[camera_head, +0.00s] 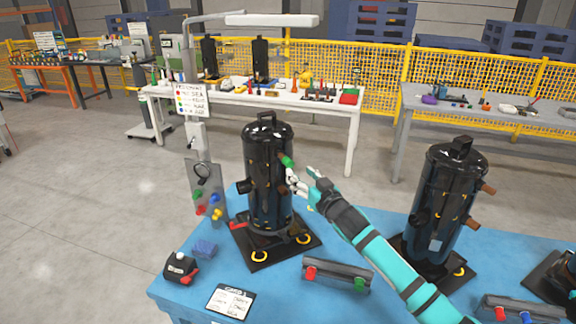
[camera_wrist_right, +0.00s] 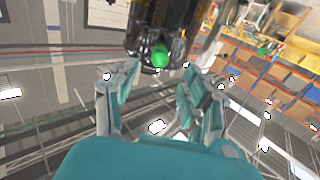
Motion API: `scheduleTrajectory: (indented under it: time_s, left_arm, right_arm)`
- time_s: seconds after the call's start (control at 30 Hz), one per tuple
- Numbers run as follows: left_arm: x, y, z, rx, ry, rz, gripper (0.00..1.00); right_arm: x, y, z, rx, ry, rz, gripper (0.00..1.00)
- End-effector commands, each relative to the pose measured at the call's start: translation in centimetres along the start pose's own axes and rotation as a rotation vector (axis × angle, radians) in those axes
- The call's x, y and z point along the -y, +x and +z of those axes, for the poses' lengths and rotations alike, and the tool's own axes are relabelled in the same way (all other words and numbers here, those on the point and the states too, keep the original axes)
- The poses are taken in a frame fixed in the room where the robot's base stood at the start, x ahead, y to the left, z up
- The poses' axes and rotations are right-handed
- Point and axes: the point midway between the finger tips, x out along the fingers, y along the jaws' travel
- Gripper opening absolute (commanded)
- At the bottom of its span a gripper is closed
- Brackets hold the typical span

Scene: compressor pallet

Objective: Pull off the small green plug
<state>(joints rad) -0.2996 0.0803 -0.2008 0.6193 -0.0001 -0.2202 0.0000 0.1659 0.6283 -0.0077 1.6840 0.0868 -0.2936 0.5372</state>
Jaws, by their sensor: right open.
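The small green plug (camera_head: 287,161) sits on the upper right side of the nearer black compressor (camera_head: 268,190), on the blue table. It also shows in the right wrist view (camera_wrist_right: 159,57), on the dark compressor body, ahead of the space between my fingers. My right gripper (camera_head: 302,180) is open, just right of and slightly below the plug in the head view. In the right wrist view its fingers (camera_wrist_right: 160,100) are spread apart with nothing between them. I cannot tell the exact gap to the plug. My left gripper is not in view.
A second black compressor (camera_head: 442,210) stands to the right on the blue table (camera_head: 210,285). A rack with red and green plugs (camera_head: 338,272) lies between them. A board with coloured plugs (camera_head: 205,190) stands at the left. A small black box (camera_head: 179,267) is at the front left.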

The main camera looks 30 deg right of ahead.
Motion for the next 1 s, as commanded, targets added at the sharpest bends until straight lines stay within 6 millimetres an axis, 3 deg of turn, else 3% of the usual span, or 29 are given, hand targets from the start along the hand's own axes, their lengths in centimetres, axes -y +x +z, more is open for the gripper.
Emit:
scheduleTrajectory:
  time_s: [0.2,0.5,1.0]
  left_arm:
    - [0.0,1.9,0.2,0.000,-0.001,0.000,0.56]
    - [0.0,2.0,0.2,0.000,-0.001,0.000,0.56]
    - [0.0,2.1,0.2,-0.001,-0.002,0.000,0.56]
  right_arm:
    - [0.0,3.3,0.1,-0.003,-0.001,0.001,0.48]
    - [0.0,6.4,0.0,-0.001,0.001,0.000,0.48]
    - [0.0,7.0,0.0,0.000,0.000,0.000,0.48]
